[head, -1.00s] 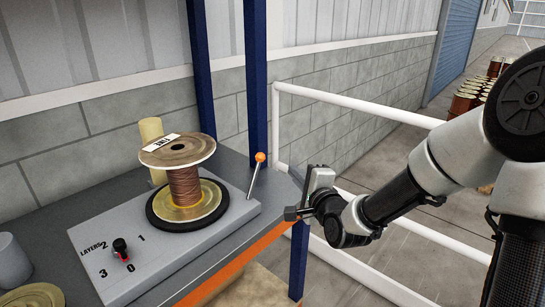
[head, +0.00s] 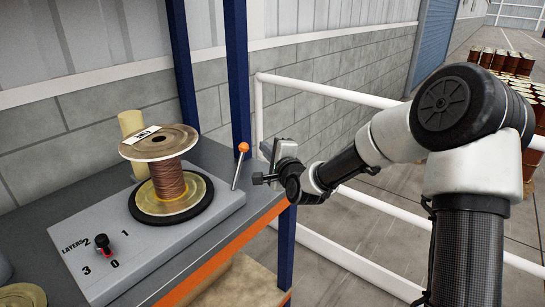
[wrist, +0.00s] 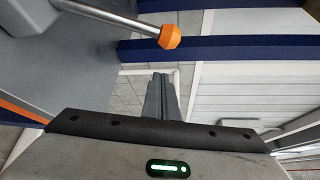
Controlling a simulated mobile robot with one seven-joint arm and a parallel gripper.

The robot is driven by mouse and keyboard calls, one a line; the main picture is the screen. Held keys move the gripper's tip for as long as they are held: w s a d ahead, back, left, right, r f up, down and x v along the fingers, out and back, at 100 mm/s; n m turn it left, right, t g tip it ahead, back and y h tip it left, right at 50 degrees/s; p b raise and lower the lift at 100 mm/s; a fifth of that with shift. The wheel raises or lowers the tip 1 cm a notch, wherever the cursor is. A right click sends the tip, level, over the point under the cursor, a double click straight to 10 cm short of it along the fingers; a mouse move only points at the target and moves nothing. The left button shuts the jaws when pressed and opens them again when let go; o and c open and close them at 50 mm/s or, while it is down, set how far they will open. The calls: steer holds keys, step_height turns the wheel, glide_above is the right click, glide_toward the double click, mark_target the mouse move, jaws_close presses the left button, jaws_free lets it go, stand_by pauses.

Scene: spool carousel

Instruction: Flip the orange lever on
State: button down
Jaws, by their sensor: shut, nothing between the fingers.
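The orange lever (head: 243,148) is a thin metal rod with an orange knob, standing at the right end of the grey carousel base and leaning slightly right. In the wrist view its orange knob (wrist: 170,37) and rod reach in from the upper left. My gripper (head: 258,179) is just right of the lever in the head view, pointing left toward its rod. In the wrist view my gripper's fingers (wrist: 161,82) are together and empty. The knob lies above them in that picture, with a visible gap.
A spool of brown wire (head: 171,184) sits on the grey base (head: 120,250), with a black knob (head: 102,243) marked by layer numbers. A dark blue post (head: 238,75) stands behind the lever. A white railing (head: 330,90) runs to the right of the bench.

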steer(key=s+a, duration=0.1)
steer(key=s+a+r, duration=0.1)
steer(key=s, duration=0.1)
steer(key=shift+a, duration=0.4)
steer(key=shift+a+b, duration=0.1)
steer(key=shift+b, duration=0.2)
steer(key=s+a+r+n+t+b, duration=0.1)
steer(key=s+a+n+b, duration=0.1)
steer(key=s+a+b, duration=0.3)
steer(key=shift+s+a+r+n+y+b, duration=0.15)
steer(key=shift+s+r+n+y+b, duration=0.2)
steer(key=shift+s+b, duration=0.85)
steer(key=shift+w+a, duration=0.15)
steer(key=shift+w, duration=0.05)
